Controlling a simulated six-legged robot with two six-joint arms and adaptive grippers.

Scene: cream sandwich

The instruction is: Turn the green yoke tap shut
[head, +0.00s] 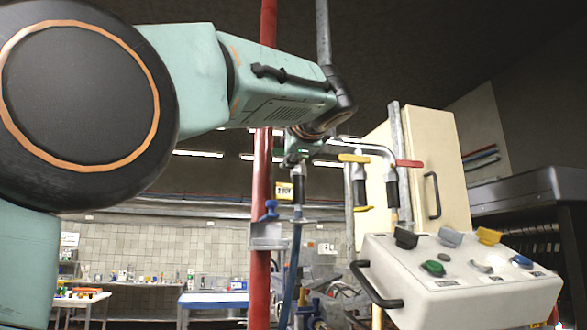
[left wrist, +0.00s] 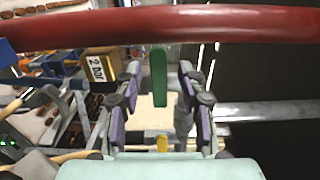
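The green yoke tap (head: 291,152) is partly hidden behind the end of my left arm in the head view. In the left wrist view its green handle (left wrist: 159,77) stands upright in the picture, between the two fingers of my left gripper (left wrist: 160,75). The fingers are apart, with a visible gap on each side of the handle. In the head view my left gripper (head: 304,146) is small and mostly covered by its own wrist. My right gripper is in neither view.
A red pipe (head: 262,200) stands close beside the tap and crosses the top of the left wrist view (left wrist: 160,28). A yellow handle (head: 353,158) and a red handle (head: 408,163) are to the right. A yellow "2 bar" tag (head: 284,191) hangs nearby. A control box (head: 470,290) stands front right.

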